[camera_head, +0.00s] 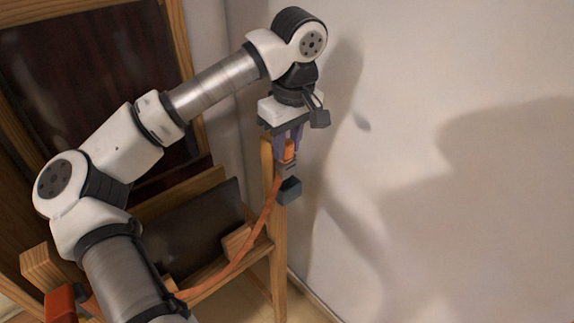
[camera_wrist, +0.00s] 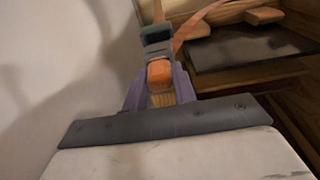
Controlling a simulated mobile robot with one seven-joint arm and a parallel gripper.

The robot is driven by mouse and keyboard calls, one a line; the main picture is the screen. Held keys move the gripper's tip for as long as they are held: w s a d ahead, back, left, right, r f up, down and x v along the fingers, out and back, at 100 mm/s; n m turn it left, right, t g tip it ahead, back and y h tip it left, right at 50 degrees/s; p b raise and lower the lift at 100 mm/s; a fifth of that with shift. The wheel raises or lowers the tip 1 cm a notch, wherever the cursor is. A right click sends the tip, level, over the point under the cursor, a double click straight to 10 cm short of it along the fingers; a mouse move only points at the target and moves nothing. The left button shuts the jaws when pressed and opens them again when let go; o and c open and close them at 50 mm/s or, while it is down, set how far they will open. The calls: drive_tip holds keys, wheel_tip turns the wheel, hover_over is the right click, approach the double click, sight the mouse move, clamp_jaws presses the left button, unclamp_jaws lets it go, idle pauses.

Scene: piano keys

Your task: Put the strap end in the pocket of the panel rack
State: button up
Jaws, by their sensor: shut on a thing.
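My gripper (camera_head: 289,148) has purple fingers and points down beside the top of a wooden post. It is shut on the orange strap end (camera_head: 289,153), which also shows between the fingers in the wrist view (camera_wrist: 160,73). A grey piece (camera_wrist: 156,38) lies just beyond the orange part; I cannot tell whether it belongs to the strap. The orange strap (camera_head: 262,222) hangs from there in a curve down to the left. A small dark grey box (camera_head: 289,190), perhaps the pocket, sits on the post below my gripper. Its opening is not clear.
The wooden rack (camera_head: 279,255) holds dark panels (camera_head: 195,228) at the left. A red-orange block (camera_head: 60,303) is at the lower left, partly hidden by my arm. The pale wall (camera_head: 450,190) stands close on the right of the post.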

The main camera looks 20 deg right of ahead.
sight(288, 161)
drive_tip(key=shift+f, duration=2.95)
drive_tip(key=shift+f, duration=0.1)
drive_tip(key=shift+f, duration=0.15)
drive_tip(key=o, duration=1)
drive_tip(key=shift+o, duration=0.2)
